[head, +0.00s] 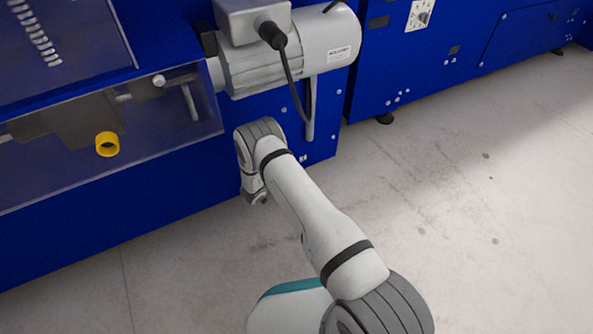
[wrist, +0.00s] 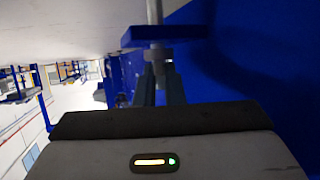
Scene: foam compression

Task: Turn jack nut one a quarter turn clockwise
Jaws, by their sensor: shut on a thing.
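The jack nut (wrist: 158,54) is a small grey piece on a light upright rod (wrist: 154,12), beside a blue bracket (wrist: 140,36) in the wrist view. My gripper (wrist: 159,72) reaches it with two dark fingers, one on each side, and is shut on it. The fingertips are in shadow, so their exact contact is hard to see. In the head view my wrist is low against the front of the blue machine (head: 285,125); the fingers and the nut are hidden there. No number shows on the nut.
A grey motor (head: 290,55) with a hanging black cable (head: 294,85) sits just above my arm. A clear guard (head: 60,165) with a yellow ring (head: 107,144) is to the left. Another blue cabinet (head: 450,50) stands at the right. The concrete floor (head: 470,200) is clear.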

